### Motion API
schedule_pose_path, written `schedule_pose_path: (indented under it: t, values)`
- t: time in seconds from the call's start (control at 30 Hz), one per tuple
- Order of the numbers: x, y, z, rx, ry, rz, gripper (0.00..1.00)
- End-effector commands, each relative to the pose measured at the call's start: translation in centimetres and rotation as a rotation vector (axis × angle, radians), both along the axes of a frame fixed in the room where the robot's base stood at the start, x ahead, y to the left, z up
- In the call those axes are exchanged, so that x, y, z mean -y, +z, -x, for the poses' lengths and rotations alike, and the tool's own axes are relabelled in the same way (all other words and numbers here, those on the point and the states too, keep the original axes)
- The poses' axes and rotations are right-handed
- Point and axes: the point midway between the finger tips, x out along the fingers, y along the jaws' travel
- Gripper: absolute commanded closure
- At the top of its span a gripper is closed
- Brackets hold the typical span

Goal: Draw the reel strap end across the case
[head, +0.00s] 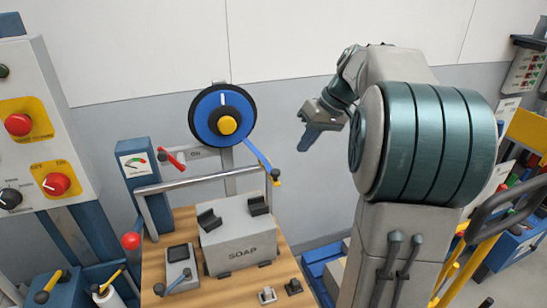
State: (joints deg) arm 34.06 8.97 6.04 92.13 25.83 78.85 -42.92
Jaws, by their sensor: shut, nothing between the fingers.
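In the head view a blue reel (223,116) with a black rim and a yellow hub stands behind the bench. My gripper (306,143) is shut and empty, in the air to the right of the reel, above and apart from the strap end.
A metal rail (200,180) runs over the bench behind the case. A small grey device (180,268) lies left of the case, and two small clips (280,291) lie in front. A control panel (40,130) stands at left. A yellow-handled cart (505,200) stands at right.

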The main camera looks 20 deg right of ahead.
Motion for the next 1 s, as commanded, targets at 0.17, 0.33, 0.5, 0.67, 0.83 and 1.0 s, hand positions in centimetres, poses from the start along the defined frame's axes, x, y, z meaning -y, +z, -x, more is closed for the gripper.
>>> schedule_pose_path:
  t: [0.17,0.33,0.5,0.67,0.83,1.0]
  values:
    - [4.8,-0.2,-2.3,0.066,0.045,-0.077,1.0]
    - [6.6,-0.1,-2.9,0.099,0.068,-0.104,1.0]
    - [6.7,0.0,-3.0,0.103,0.071,-0.105,1.0]
    - [6.6,-0.1,-3.0,0.102,0.071,-0.105,1.0]
    - [6.2,-0.8,-3.2,0.101,0.071,-0.105,1.0]
    - [4.6,-3.1,-4.0,0.098,0.072,-0.107,1.0]
